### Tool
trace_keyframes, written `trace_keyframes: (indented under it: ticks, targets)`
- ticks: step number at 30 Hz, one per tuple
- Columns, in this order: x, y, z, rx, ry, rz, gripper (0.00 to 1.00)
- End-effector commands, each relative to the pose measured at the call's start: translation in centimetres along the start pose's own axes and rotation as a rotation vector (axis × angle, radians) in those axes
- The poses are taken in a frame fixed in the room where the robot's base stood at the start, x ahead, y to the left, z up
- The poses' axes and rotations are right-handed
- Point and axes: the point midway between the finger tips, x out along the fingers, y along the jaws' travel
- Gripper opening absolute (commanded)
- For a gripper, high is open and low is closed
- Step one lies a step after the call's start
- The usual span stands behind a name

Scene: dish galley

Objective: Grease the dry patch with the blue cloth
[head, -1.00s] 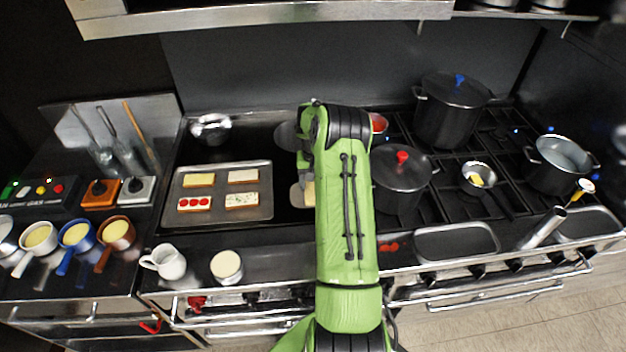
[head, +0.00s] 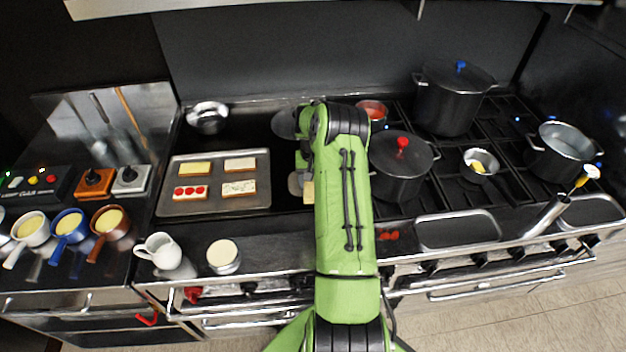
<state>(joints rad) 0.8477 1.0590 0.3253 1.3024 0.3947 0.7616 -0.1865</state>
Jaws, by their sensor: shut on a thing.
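My green arm reaches up the middle of the head view, over the black griddle plate (head: 258,130). Its far end bends down behind its own links, so my gripper is hidden and its jaws cannot be seen. No blue cloth shows; it may be behind the arm. I cannot make out a separate dry patch on the dark plate. Part of the plate is covered by the arm.
A metal tray (head: 165,206) with several bread slices lies on the plate's left. A pale block (head: 308,191) sits beside my arm. A red-knobbed pot (head: 399,184) stands close right. A white jug (head: 163,250) and a cream-filled cup (head: 222,256) stand in front.

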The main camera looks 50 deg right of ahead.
Motion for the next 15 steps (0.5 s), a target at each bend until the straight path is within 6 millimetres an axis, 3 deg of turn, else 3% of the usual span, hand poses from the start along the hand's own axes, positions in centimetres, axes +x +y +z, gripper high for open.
trace_keyframes:
  ticks: [15]
  targets:
    - [1.1,0.0,0.0,-0.001,0.000,0.000,0.39]
